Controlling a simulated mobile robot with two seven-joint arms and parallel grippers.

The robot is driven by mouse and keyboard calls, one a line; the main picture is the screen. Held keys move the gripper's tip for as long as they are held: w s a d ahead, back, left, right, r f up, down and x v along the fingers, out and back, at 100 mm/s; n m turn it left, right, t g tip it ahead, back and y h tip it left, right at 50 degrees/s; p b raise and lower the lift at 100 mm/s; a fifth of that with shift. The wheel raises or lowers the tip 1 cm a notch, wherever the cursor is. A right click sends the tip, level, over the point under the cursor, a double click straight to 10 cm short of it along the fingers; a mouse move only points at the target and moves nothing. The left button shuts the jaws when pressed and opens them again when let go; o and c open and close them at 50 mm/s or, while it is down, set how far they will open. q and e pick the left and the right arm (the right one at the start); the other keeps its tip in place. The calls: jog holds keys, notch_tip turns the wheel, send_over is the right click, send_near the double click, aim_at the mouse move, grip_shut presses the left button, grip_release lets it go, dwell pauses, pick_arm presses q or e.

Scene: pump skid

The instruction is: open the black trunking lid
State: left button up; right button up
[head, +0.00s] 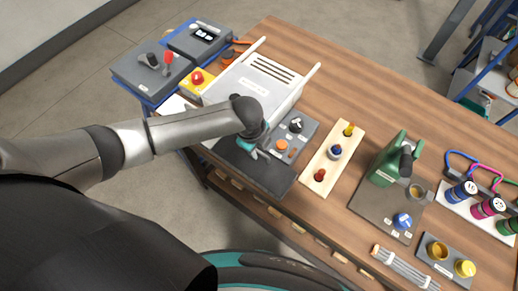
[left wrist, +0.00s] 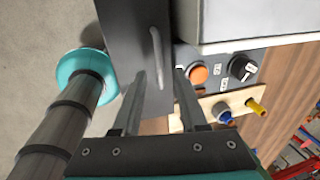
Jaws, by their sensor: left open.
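The black trunking lid (head: 260,174) is a flat dark panel at the bench's front edge, beside the grey control plate. It looks closed and flat. In the left wrist view the lid (left wrist: 125,30) fills the upper middle and carries a slim grey bar handle (left wrist: 155,42). My right gripper is not in view.
The control plate (head: 302,127) has an orange button (left wrist: 199,75) and a black knob (left wrist: 242,68) close by. A white cabinet (head: 230,84) stands behind.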

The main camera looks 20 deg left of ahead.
pick_arm(q)
jog(key=shift+w+f, duration=0.15)
jog(key=shift+f, duration=0.55)
grip_shut()
dwell(1.1)
